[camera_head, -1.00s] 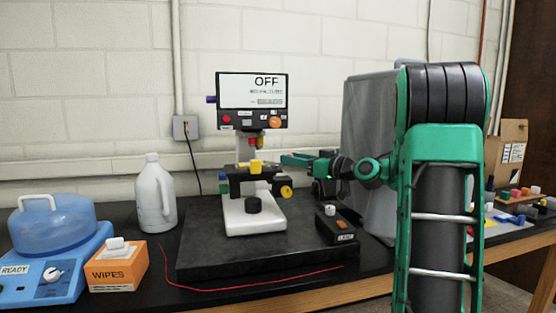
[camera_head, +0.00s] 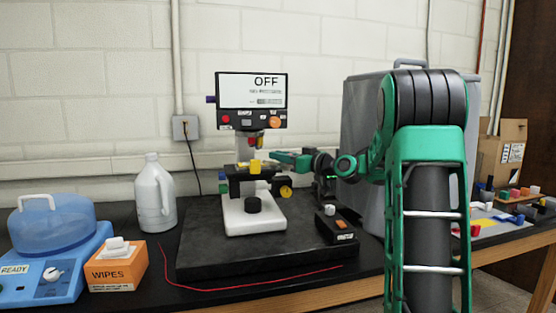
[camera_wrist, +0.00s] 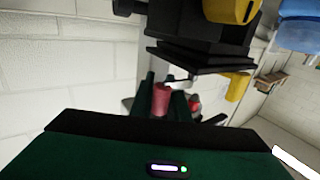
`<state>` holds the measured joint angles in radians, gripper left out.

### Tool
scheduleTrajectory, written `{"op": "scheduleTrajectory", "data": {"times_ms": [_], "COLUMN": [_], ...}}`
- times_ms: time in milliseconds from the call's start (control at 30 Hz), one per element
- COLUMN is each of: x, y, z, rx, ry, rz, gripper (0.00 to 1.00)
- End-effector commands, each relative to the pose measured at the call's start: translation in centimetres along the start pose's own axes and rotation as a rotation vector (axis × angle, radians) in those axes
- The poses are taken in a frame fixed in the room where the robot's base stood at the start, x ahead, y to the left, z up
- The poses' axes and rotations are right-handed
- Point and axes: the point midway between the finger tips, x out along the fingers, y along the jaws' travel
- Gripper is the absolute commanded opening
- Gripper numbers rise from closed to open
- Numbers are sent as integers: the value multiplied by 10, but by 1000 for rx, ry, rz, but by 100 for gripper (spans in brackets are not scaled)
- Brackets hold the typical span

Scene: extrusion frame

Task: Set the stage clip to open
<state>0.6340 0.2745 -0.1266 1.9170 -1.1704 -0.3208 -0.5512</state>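The microscope (camera_head: 252,205) stands on a dark slab, its black stage (camera_head: 236,180) below the objectives. A yellow piece (camera_head: 255,167) at the front of the stage looks like the stage clip; I cannot tell its setting. It seems to be the yellow bar (camera_wrist: 238,86) beside the dark stage (camera_wrist: 190,62) in the wrist view. My gripper (camera_head: 277,156) is just right of the objectives, a little above the stage and apart from the clip. In the wrist view my fingers (camera_wrist: 162,92) are apart, with a red cylinder, probably an objective, visible between them. Nothing appears held.
The OFF screen (camera_head: 252,92) is above the gripper. A yellow knob (camera_head: 286,191) sticks out at the stage's right. A small black box (camera_head: 336,224) stands right of the base. A white jug (camera_head: 155,192), wipes box (camera_head: 117,264) and blue-lidded device (camera_head: 50,235) stand left.

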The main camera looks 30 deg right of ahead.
Motion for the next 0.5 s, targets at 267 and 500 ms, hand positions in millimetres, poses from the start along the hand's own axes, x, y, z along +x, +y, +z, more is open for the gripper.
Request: {"op": "scheduleTrajectory", "data": {"times_ms": [267,500], "x": [-1,-5], "y": [0,-1], "z": [0,-1], "rx": [-1,-1], "ry": [-1,0], "rz": [27,130], "gripper": [0,0]}}
